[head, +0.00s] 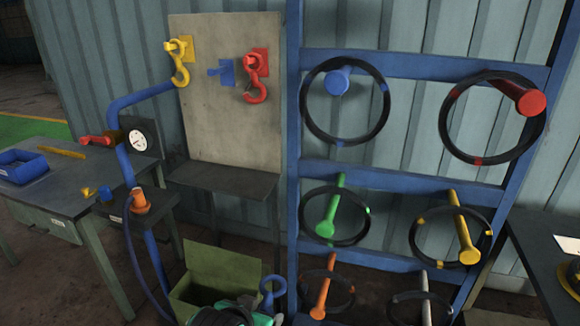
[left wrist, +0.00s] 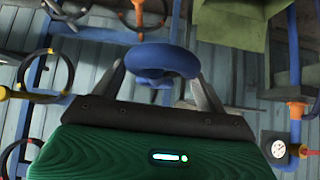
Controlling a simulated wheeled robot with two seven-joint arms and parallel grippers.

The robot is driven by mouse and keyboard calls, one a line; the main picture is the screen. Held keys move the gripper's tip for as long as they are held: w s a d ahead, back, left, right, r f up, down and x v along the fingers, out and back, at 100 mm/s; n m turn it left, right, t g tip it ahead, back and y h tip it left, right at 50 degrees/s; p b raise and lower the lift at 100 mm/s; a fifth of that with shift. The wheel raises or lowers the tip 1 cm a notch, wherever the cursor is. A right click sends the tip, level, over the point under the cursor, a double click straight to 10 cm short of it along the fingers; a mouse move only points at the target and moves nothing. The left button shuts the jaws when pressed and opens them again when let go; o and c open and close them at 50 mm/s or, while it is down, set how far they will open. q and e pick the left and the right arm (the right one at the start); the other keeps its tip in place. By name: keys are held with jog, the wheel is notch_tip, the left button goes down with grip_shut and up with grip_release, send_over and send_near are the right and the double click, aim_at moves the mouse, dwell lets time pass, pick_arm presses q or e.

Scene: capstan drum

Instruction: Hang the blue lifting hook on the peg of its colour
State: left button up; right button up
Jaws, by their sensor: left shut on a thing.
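The blue lifting hook (head: 272,288) shows at the bottom of the head view, with its ring up. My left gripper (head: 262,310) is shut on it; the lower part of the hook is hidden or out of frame. In the left wrist view the blue hook (left wrist: 163,60) sits between the two fingers of my left gripper (left wrist: 160,75). The blue peg (head: 222,72) is on the grey board (head: 215,130), bare, well above the gripper. A yellow hook (head: 180,68) hangs on the left peg and a red hook (head: 256,85) on the right one. My right gripper is not in view.
A blue rack (head: 293,130) with coloured pegs and black hoops stands right of the board. A narrow shelf (head: 225,180) juts below the board. A green open box (head: 220,270) is beside the gripper. Blue pipes and a gauge (head: 138,140) stand at left.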

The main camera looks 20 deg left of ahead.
pick_arm(q)
jog(key=w+a+r+n+g+y, duration=0.1)
jog(key=w+a+n+y, duration=0.25)
jog(key=w+a, duration=0.4)
jog(key=w+a+r+n+g+y, duration=0.15)
jog(key=w+a+n, duration=0.25)
jog(key=a, duration=0.7)
jog(key=w+a+r+n+g+y, duration=0.1)
jog(key=a+n, duration=0.4)
jog(key=a, duration=0.7)
jog(key=w+a+r+n+g+y, duration=0.2)
jog(key=a+n+g, duration=0.3)
jog(key=a, duration=0.7)
jog(key=shift+w+a+n+g+y, duration=0.2)
jog(key=shift+w+n+g+y, duration=0.2)
jog(key=shift+y, duration=0.1)
